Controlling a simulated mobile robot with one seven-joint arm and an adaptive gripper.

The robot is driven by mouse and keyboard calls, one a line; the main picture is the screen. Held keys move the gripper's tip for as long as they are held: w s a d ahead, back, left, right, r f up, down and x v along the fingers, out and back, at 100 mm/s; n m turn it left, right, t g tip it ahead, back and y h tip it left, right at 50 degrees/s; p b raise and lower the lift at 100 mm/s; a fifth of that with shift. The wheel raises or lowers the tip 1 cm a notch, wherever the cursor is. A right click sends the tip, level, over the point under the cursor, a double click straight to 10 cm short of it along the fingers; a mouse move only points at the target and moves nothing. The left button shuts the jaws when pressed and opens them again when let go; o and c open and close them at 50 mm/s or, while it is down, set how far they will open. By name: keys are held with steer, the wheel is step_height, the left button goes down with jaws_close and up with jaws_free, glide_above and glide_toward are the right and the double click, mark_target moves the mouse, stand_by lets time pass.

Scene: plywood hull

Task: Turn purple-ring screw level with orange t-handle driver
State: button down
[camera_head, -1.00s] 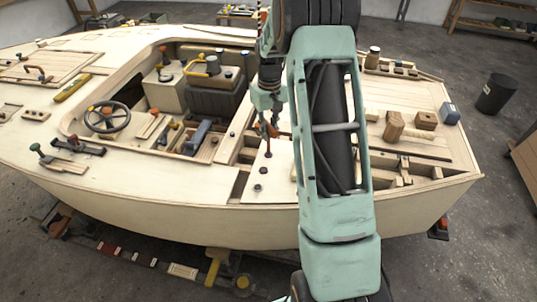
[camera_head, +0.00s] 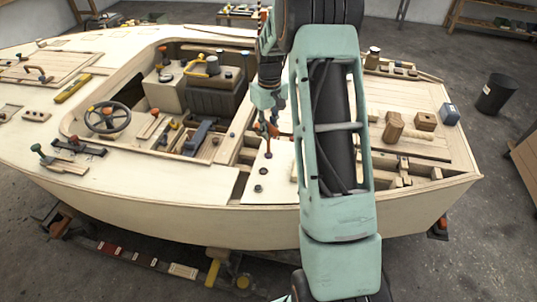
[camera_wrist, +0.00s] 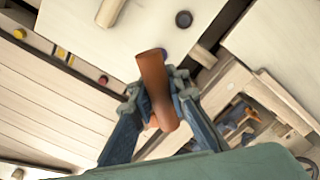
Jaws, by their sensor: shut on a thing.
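My gripper (camera_wrist: 158,100) is shut on the orange t-handle driver (camera_wrist: 152,70), whose brown-orange handle shows between the fingers in the wrist view. In the head view, my gripper (camera_head: 268,113) holds the driver (camera_head: 267,131) over the pale deck panel, with its lower end near a dark spot on the panel. A bit of purple (camera_wrist: 166,52) shows just beside the handle in the wrist view; the handle hides most of it. I cannot tell whether the driver tip sits in the screw.
A dark round screw head (camera_wrist: 184,19) lies on the panel close by. Open slots between deck boards lie beside the panel. Wooden blocks (camera_head: 393,127) stand on the deck to the right.

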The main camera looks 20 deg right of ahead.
steer(key=n, duration=0.4)
steer(key=n+p, duration=0.1)
steer(key=n, duration=0.2)
steer(key=shift+n, duration=0.4)
